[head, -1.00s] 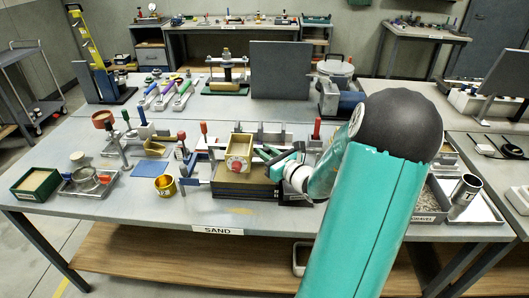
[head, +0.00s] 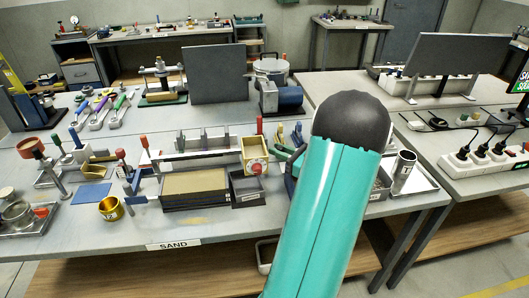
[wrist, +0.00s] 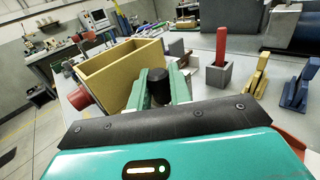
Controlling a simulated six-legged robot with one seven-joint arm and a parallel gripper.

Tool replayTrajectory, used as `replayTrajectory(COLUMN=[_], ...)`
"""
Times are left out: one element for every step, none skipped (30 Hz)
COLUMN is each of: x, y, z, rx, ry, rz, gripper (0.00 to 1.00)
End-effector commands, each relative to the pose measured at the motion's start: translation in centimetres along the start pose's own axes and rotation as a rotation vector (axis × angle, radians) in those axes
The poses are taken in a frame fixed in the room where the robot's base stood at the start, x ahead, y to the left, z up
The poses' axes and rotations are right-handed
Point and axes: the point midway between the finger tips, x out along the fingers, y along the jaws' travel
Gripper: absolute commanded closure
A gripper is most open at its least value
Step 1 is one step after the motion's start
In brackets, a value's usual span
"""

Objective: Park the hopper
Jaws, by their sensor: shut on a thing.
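The hopper is a yellow open-topped box (head: 256,150) with a red round knob on its front. In the wrist view the hopper (wrist: 120,72) is at left of centre, its red knob at its left end. My gripper (wrist: 159,88) is shut on a dark round grip at the hopper's near side. In the head view my gripper (head: 284,155) is at the hopper's right, partly hidden behind my arm. The hopper is just behind and above a grey open bin (head: 247,198). I cannot tell whether it touches anything below.
A tan-topped dark block (head: 195,185) stands left of the bin. A long grey rack (head: 195,152) with upright plates is behind. A red post (wrist: 221,45) in a grey block and yellow and blue stands are nearby. A gold cup (head: 111,208) is at left.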

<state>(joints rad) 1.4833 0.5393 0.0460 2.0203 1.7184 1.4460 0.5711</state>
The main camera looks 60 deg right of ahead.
Motion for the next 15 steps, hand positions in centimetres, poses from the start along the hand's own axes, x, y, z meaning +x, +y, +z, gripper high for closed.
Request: replayTrajectory(x=[-0.31, -0.40, -0.48, -0.52, -0.56, -0.59, -0.60, -0.62, -0.64, -0.65, -0.67, -0.69, -0.71, -0.71, -0.69], y=[-0.26, -0.35, -0.43, -0.47, -0.50, -0.53, -0.55, -0.57, -0.59, -0.61, -0.63, -0.65, -0.67, -0.68, -0.67], z=[-0.03, -0.02, -0.01, -0.01, -0.01, 0.00, 0.00, 0.00, 0.00, 0.01, 0.01, 0.01, 0.01, 0.01, 0.01], rx=[0.001, 0.001, 0.001, 0.001, 0.000, 0.000, 0.000, 0.000, 0.000, 0.000, 0.000, -0.001, -0.001, -0.001, -0.001], ry=[0.000, 0.000, 0.000, 0.000, 0.000, 0.000, 0.000, 0.000, 0.000, 0.000, 0.000, 0.000, 0.001, 0.001, 0.001], rz=[-0.002, -0.002, -0.002, -0.002, -0.003, -0.003, -0.004, -0.004, -0.005, -0.006, -0.007, -0.008, -0.008, -0.009, -0.008], gripper=[1.00, 1.00, 1.00, 1.00, 1.00, 1.00, 1.00, 1.00, 1.00, 1.00, 1.00, 1.00, 0.78, 0.73, 0.73])
